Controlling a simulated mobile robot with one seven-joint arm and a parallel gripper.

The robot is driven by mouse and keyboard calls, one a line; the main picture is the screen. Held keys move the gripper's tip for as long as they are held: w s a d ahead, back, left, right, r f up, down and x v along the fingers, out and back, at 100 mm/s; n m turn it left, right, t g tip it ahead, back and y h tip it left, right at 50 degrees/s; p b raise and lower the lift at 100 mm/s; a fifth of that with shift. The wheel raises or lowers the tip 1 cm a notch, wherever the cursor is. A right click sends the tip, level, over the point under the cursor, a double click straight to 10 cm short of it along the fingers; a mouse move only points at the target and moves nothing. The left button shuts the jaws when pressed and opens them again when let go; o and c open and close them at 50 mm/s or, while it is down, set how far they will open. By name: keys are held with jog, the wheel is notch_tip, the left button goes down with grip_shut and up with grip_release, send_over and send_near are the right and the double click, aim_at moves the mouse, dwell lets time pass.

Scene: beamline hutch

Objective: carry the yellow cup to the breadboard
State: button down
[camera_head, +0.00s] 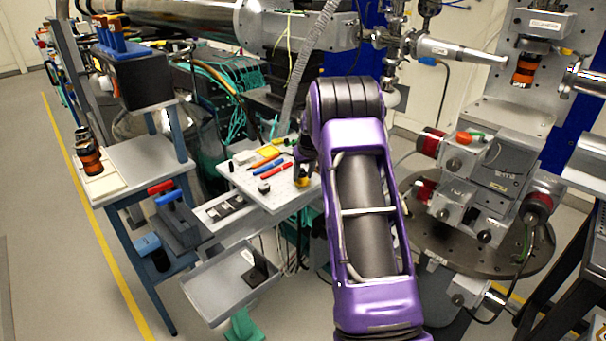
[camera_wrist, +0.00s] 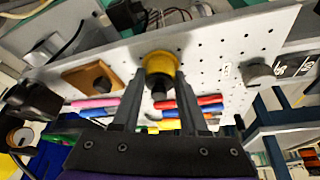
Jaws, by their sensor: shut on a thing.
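The yellow cup (camera_wrist: 160,63) is between the two fingers of my gripper (camera_wrist: 160,78) in the wrist view, and the gripper is shut on it. In the head view the cup (camera_head: 302,181) shows small below my gripper (camera_head: 303,168), at the right part of the breadboard. The breadboard (camera_head: 284,198) is a pale plate with rows of holes. It also fills the middle of the wrist view (camera_wrist: 245,40). The cup is over the breadboard; I cannot tell whether its base touches it. My arm hides the board's right end.
Several red, blue and orange pens (camera_head: 266,166) and a yellow block (camera_head: 268,151) lie on the breadboard. A wooden block with a dark centre (camera_wrist: 90,78) shows in the wrist view. A grey tray (camera_head: 215,285) is below, and a blue-legged table (camera_head: 140,165) is at left.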

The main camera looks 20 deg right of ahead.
jog(key=shift+c, duration=2.2)
grip_release()
jog(key=shift+f, duration=0.1)
jog(key=shift+r+p, duration=0.3)
jog(key=shift+r, duration=0.05)
jog(key=v, duration=1.1)
jog(key=shift+s+r, duration=0.15)
jog(key=shift+r, duration=0.2)
